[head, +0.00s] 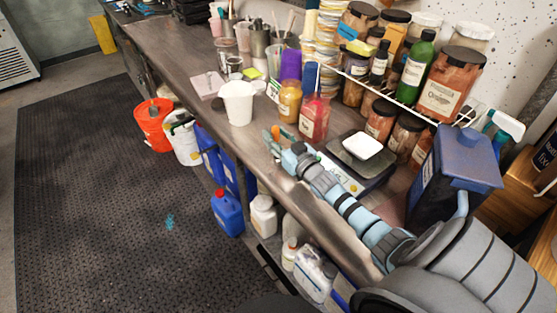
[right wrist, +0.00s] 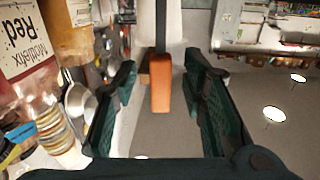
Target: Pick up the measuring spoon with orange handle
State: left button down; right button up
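The measuring spoon's orange handle (right wrist: 160,84) shows in the right wrist view, lying between the two fingers of my right gripper (right wrist: 160,110). A dark shaft runs from the handle to the top edge, and the bowl is not visible. The dark green fingers are spread wide, with a gap on each side of the handle. In the head view my right gripper (head: 278,137) is at the front edge of the bench, where a small orange patch shows beside it. My left gripper is not in view.
On the bench (head: 190,62), a white pitcher (head: 238,103) stands left of my right gripper. A red jar (head: 314,118) and an amber jar (head: 289,101) stand close behind it. A scale (head: 352,165) with a white dish (head: 362,146) is to its right.

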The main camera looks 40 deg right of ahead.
jog(key=shift+s+r, duration=0.1)
jog(key=shift+r, duration=0.05)
grip_shut()
notch_tip(320, 180, up, 11)
jog(key=p, duration=1)
notch_tip(320, 180, up, 9)
jog(key=shift+b, duration=0.4)
